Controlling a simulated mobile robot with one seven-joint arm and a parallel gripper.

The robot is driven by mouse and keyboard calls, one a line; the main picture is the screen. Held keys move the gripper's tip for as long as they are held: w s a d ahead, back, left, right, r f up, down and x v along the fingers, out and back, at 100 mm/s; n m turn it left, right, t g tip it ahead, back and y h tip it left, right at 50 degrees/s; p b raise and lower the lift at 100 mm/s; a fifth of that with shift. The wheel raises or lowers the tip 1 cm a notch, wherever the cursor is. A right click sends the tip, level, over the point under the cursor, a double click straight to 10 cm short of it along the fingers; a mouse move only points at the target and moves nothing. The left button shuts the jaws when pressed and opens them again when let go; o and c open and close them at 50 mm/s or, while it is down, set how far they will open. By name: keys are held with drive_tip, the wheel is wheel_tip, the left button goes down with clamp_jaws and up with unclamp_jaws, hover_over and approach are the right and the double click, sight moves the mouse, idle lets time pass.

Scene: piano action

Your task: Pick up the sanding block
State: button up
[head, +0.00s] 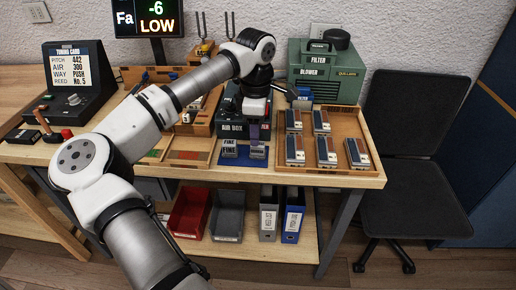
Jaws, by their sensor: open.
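Two small grey blocks lettered FINE, which look like sanding blocks, are at the front of the workbench on a blue mat (229,162). The left sanding block (229,148) shows its lettered face clearly. The right sanding block (258,153) is directly below my gripper (257,141). My gripper points down over it, and its jaws are open. The fingers are small and partly blend with the dark box behind, so I cannot tell whether they touch the right block or straddle it.
A dark box lettered AIR BOX (232,127) stands just behind the blocks. A wooden tray (338,171) with several reed-like pieces lies to the right. A green blower box (326,72) stands behind it. A wooden compartment tray (178,157) lies left.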

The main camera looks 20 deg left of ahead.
sight(258, 150)
drive_tip(key=shift+d+f+p, duration=0.2)
drive_tip(key=shift+f+p, duration=0.6)
drive_tip(key=shift+f, duration=1.95)
drive_tip(key=shift+c, duration=0.4)
drive_tip(key=c, duration=1)
